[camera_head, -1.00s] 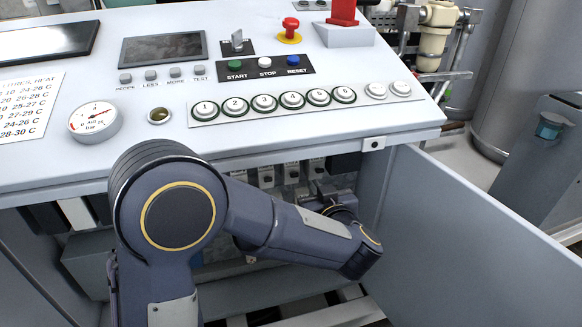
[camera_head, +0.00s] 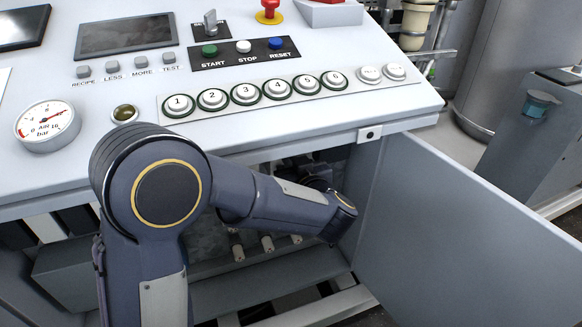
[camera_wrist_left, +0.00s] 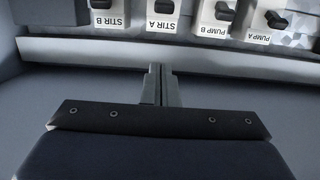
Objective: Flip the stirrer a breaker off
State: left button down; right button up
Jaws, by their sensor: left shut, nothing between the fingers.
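The stirrer A breaker (camera_wrist_left: 161,8), with a dark toggle and a white "STIR A" label, is at the top of the left wrist view. Its upper part is cut off by the picture edge. My left gripper (camera_wrist_left: 160,72) is shut and empty, its fingertips just below that label in the picture and slightly short of the breaker row. I cannot tell whether they touch anything. In the head view my left arm reaches into the open cabinet under the console, and its gripper is hidden there. My right gripper is not in view.
The stirrer B breaker (camera_wrist_left: 107,7) is left of stirrer A; the pump B (camera_wrist_left: 218,12) and pump A (camera_wrist_left: 270,20) breakers are to its right. A pale ledge (camera_wrist_left: 70,50) runs below them. The console (camera_head: 390,112) overhangs the cabinet, and its door (camera_head: 455,225) stands open right.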

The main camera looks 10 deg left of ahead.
pick_arm(q)
jog(key=b, duration=0.1)
send_over(280, 166)
jog(key=shift+w+f, duration=0.2)
jog(key=shift+f, duration=0.5)
jog(key=shift+s+d+f+b, duration=0.25)
jog(key=shift+s+f+b, duration=0.15)
jog(key=shift+f, duration=0.2)
jog(key=shift+s+d+f+b, duration=0.25)
jog(key=shift+s+f+b, duration=0.1)
jog(key=shift+f, duration=0.25)
jog(key=shift+s+d+f, duration=0.15)
jog(key=shift+s+f, duration=0.05)
jog(key=shift+f, duration=0.2)
jog(key=shift+f+b, duration=0.1)
jog(key=shift+b, duration=0.2)
jog(key=shift+s+f+t+y+b, duration=0.1)
jog(key=shift+t+y+b, duration=0.2)
jog(key=shift+b, duration=0.2)
